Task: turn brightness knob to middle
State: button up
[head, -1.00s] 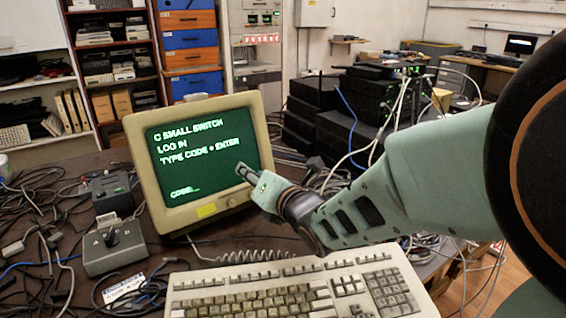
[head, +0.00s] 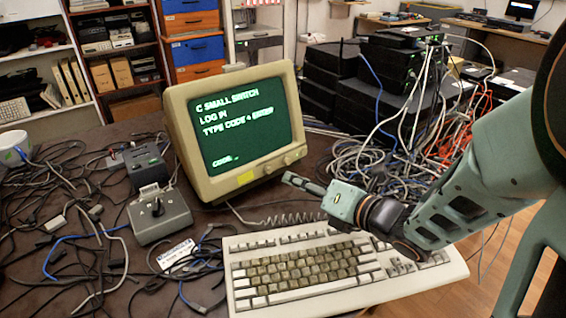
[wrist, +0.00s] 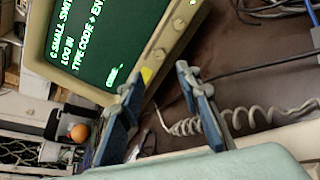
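A beige CRT monitor (head: 180,115) with green text on a dark screen stands on the brown table. Small round knobs (head: 288,160) sit on the right part of its lower bezel; one also shows in the wrist view (wrist: 160,53). I cannot tell which is for brightness, nor read its setting. My gripper (head: 292,180) is just below and in front of the knobs, above the keyboard's back edge, apart from the monitor. In the wrist view the two fingers (wrist: 158,74) stand apart with nothing between them.
A beige keyboard (head: 310,265) lies under my gripper, with a coiled cord (head: 270,219) behind it. A grey switch box (head: 160,215) and tangled cables are at left. Stacked black network boxes (head: 400,85) and cables fill the back right.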

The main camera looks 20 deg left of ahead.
aim_at(270, 170)
jog(key=b+x, duration=0.1)
jog(key=x, duration=0.9)
jog(key=shift+w+a, duration=0.15)
jog(key=shift+a, duration=0.1)
grip_shut()
